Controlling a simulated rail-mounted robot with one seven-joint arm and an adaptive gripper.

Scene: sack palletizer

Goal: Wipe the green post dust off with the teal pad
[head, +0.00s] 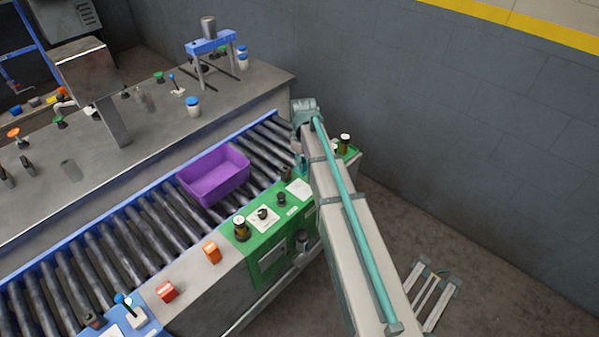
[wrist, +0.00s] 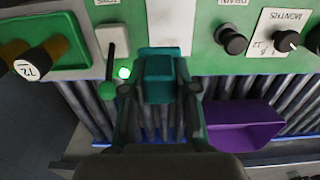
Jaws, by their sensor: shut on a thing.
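My gripper (wrist: 160,90) is shut on the teal pad (wrist: 158,72), which sits between its two fingers in the wrist view. The pad is in front of the green panel (wrist: 205,50), by its edge, beside a pale grey plate (wrist: 170,22). I cannot tell whether the pad touches the panel. The green panel also shows in the head view (head: 262,232), as a green-topped station beside the conveyor. I cannot make out any dust or which part is the post. My arm hides the gripper and pad in the head view.
Black knobs (wrist: 232,40) stand to the right. A purple bin (head: 213,176) sits on the roller conveyor (head: 150,222). A grey wall (head: 450,120) is behind.

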